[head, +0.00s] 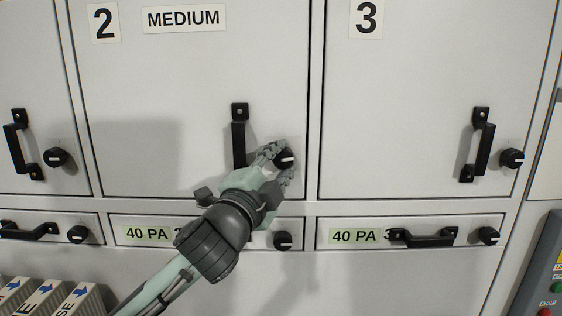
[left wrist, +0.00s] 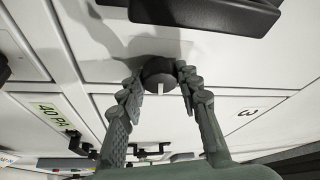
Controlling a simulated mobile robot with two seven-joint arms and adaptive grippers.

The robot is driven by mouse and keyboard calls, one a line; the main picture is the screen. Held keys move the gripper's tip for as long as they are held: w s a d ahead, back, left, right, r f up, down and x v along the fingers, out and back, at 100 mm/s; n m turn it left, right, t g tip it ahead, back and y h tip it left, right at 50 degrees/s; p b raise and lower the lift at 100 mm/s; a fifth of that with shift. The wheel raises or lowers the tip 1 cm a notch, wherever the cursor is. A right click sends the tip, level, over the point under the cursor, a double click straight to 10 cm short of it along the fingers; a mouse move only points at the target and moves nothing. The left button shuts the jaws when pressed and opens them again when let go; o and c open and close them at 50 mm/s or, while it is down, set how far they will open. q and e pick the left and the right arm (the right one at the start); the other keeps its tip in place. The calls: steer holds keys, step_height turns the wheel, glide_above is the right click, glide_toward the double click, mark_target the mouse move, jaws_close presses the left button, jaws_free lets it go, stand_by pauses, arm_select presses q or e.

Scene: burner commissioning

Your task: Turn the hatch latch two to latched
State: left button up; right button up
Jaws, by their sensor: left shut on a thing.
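Hatch two (head: 150,80) is a white door marked 2 and MEDIUM in the head view. Its latch is a round black knob (head: 285,158) with a white line, at the door's lower right, right of the black handle (head: 238,140). My left gripper (head: 280,157) is shut on this knob, one finger on each side. The knob also shows in the left wrist view (left wrist: 159,74) between the two fingers, its white line pointing toward the gripper's palm. In the head view the white line lies nearly level. My right gripper is in neither view.
Hatch 3 (head: 400,90) is at the right with its own handle (head: 479,145) and knob (head: 511,158). Below are drawers with 40 PA labels (head: 355,236) and knobs (head: 283,240). Filter boxes with blue arrows (head: 40,295) stand lower left. A grey panel (head: 545,270) stands lower right.

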arm_select(q)
steer(key=shift+m+g, duration=0.3)
steer(key=shift+m, duration=0.4)
steer(key=o, duration=1.2)
steer(key=shift+c, duration=0.2)
steer(key=r+v, duration=0.1)
steer(key=v, duration=1.1)
steer(key=shift+f, duration=0.45)
